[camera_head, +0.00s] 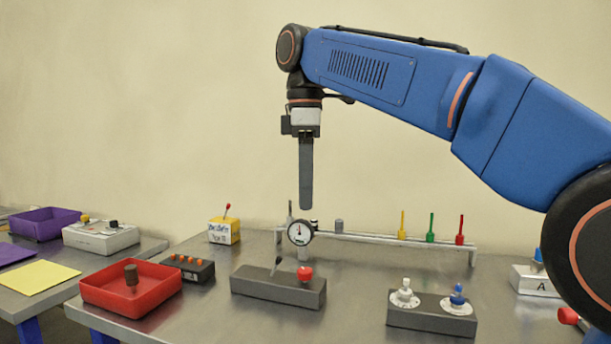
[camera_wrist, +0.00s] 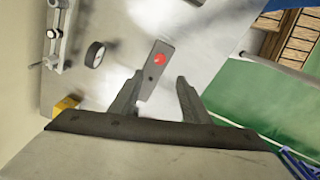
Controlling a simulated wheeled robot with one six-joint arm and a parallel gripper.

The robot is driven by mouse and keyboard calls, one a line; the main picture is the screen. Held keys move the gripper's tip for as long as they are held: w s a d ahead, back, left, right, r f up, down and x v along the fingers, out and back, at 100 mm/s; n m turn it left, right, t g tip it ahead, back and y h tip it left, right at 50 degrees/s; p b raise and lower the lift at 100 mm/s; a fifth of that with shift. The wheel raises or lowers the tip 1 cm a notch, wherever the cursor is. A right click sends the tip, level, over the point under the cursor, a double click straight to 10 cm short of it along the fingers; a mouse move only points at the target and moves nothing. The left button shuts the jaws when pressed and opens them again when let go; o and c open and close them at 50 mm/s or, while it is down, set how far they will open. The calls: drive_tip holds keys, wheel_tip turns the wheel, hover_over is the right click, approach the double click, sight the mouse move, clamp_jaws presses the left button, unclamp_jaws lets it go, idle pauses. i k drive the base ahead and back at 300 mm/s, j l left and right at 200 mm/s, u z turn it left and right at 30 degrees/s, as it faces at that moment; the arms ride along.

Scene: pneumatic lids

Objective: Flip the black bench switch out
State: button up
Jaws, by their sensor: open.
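A dark grey control box (camera_head: 265,287) stands on the metal bench, with a red round button (camera_head: 304,273) on its right part. A small black switch lever (camera_head: 277,264) rises from the box left of the button and leans. In the wrist view the same box (camera_wrist: 152,87) shows between the fingertips, with the red button (camera_wrist: 159,58); the lever is too small there to read its lean. My gripper (camera_head: 306,205) points down, high above and behind the box. In the wrist view my gripper (camera_wrist: 160,78) is open and empty, its fingers apart.
A round gauge (camera_head: 301,232) and a rail (camera_head: 380,239) with coloured pegs stand behind the box. A red tray (camera_head: 150,305) and a block with orange buttons (camera_head: 199,272) are left. A two-knob box (camera_head: 420,318) is right. Bare bench lies between the boxes.

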sight(279, 258)
drive_tip(key=k, duration=1)
